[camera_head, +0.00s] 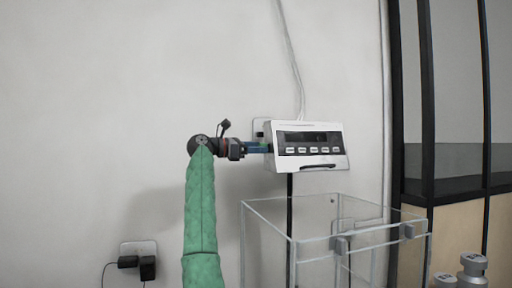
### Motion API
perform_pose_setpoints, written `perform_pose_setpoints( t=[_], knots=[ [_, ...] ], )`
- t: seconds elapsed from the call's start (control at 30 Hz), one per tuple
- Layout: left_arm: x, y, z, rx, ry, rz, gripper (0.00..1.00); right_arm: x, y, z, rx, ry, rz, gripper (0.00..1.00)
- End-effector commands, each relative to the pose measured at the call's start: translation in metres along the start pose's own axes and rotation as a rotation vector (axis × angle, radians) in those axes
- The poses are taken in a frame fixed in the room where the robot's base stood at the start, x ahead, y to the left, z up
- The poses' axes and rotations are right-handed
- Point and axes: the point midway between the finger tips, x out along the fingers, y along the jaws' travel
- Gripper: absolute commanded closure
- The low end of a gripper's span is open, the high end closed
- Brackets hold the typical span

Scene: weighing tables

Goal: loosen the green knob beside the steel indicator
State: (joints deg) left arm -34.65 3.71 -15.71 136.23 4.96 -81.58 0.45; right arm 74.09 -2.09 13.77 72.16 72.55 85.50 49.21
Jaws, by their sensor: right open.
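The steel indicator (308,146) is a pale box with a dark display and a row of buttons, mounted in front of the wall. A small patch of green, likely the green knob (264,147), shows at its left side. My right gripper (262,148) reaches the indicator's left side, its blue fingers around or beside the knob; I cannot tell whether they touch it. The gripper is open. The fingers hide most of the knob. My right arm, in a green sleeve, rises from below. My left gripper is out of view.
A clear glass box (292,240) stands below the indicator. A cable (292,55) runs up the wall from the indicator. Metal weights (473,265) stand at bottom right, near a dark-framed partition (427,100). A wall socket with black plugs (147,266) is at lower left.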

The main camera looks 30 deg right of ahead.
Motion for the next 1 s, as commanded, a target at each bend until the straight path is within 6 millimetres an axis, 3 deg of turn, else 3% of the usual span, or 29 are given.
perform_pose_setpoints(
  t=[0.2,0.43,0.77,1.0],
  knots=[
    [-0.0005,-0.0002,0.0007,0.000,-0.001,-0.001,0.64,0.0004,0.0000,-0.0004,0.000,0.000,0.001,0.45],
    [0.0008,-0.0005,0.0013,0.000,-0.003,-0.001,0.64,0.0002,0.0000,-0.0003,0.000,0.000,0.001,0.89],
    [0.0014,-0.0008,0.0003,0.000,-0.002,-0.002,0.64,-0.0005,0.0003,-0.0001,-0.039,0.000,0.001,0.89],
    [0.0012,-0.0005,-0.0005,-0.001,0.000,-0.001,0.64,-0.0010,0.0011,-0.0002,-0.177,0.001,0.003,0.89]
  ],
)
